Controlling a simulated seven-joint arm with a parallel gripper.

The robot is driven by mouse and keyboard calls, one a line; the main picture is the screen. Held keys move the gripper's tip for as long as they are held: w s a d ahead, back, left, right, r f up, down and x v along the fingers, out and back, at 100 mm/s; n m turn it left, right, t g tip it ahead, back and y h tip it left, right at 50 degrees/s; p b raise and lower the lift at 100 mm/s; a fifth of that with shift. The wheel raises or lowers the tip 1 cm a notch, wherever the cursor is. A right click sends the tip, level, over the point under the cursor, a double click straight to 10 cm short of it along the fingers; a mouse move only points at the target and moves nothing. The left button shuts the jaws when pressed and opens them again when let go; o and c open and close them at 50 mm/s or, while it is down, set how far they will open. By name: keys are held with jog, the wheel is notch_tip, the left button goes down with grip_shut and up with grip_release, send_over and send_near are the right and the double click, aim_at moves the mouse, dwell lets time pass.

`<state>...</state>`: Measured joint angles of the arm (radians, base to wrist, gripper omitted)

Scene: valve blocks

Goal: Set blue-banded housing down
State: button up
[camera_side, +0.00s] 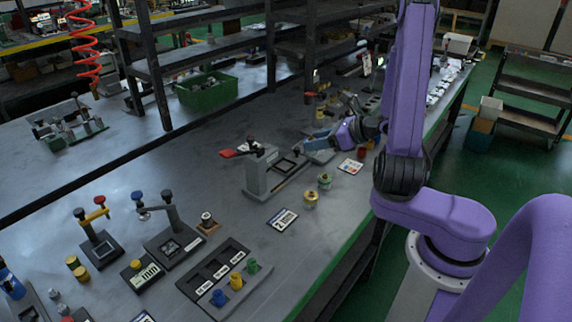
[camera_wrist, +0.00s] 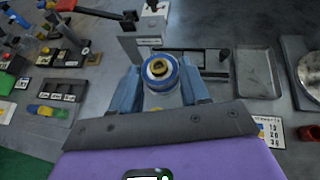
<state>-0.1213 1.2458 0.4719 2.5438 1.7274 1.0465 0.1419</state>
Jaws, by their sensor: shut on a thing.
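The blue-banded housing (camera_wrist: 160,70) is a pale round part with a blue ring and a yellow and dark centre. In the wrist view it sits between the two blue fingers of my gripper (camera_wrist: 160,88), which is shut on it. Its underside is hidden, so I cannot tell whether it touches anything below. In the side view my gripper (camera_side: 318,142) is low over the bench, near a grey tray (camera_wrist: 245,73); the housing cannot be made out there. A grey fixture (camera_side: 256,174) with a red handle and a dark frame (camera_wrist: 205,62) stands close by.
A brass housing (camera_side: 311,199) and a green-banded housing (camera_side: 324,181) stand on the bench near a printed card (camera_side: 282,219). A marked card (camera_side: 350,166) and a round grey disc (camera_wrist: 308,75) lie nearby. A dark rack (camera_side: 213,270) with coloured pegs is nearer the front.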

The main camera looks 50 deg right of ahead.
jog(key=w+d+f, duration=0.2)
jog(key=w+f, duration=0.1)
jog(key=w, duration=0.4)
jog(key=shift+w+d+f, duration=0.25)
jog(key=shift+w+f, duration=0.05)
jog(key=w+f, duration=0.1)
jog(key=f, duration=0.1)
jog(key=w+d+f, duration=0.1)
jog(key=w+f, duration=0.2)
jog(key=w, duration=0.1)
jog(key=shift+d+f, duration=0.4)
jog(key=shift+w+d+f, duration=0.1)
jog(key=shift+w+f, duration=0.05)
jog(key=shift+f, duration=1.55)
jog(key=shift+f, duration=0.15)
jog(key=o, duration=1.2)
jog(key=shift+c, duration=0.2)
